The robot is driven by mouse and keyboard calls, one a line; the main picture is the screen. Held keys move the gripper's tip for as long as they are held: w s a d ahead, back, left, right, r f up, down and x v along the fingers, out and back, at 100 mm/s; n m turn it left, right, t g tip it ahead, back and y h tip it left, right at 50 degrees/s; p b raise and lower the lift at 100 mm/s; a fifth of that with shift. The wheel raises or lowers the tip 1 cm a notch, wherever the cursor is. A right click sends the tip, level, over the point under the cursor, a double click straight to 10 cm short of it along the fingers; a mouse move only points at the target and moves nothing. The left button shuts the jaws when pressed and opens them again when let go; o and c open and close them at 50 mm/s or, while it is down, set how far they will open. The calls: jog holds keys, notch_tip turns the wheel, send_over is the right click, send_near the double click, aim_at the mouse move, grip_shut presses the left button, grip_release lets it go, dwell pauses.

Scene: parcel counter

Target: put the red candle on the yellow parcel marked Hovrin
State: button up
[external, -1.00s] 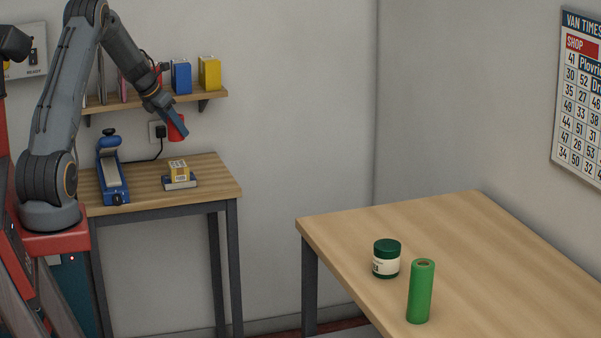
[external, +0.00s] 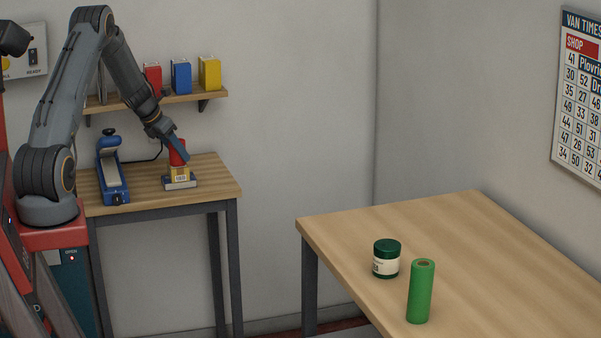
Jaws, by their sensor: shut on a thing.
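The red candle (external: 177,153) is in my gripper (external: 180,155), which is shut on it. The candle is upright or nearly so, directly over a small yellow parcel (external: 181,174) with a white label. Its lower end is at the parcel's top; I cannot tell if it touches or is just above. The parcel sits on a flat grey scale-like base (external: 180,184) on the small wooden table. The writing on the parcel is too small to read.
A blue tool (external: 112,172) stands left on the same small table (external: 217,185). A shelf (external: 205,96) above holds red, blue and yellow boxes. A larger table (external: 450,240) at right holds a green jar (external: 386,258) and a green cylinder (external: 421,291).

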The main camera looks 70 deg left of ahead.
jog(key=o, duration=1.2)
jog(key=shift+c, duration=0.2)
jog(key=shift+s+r, duration=0.15)
jog(key=shift+r, duration=0.3)
jog(key=b+v, duration=0.1)
jog(key=v, duration=1)
jog(key=shift+d+b, duration=0.15)
jog(key=shift+b, duration=0.2)
jog(key=shift+r, duration=0.15)
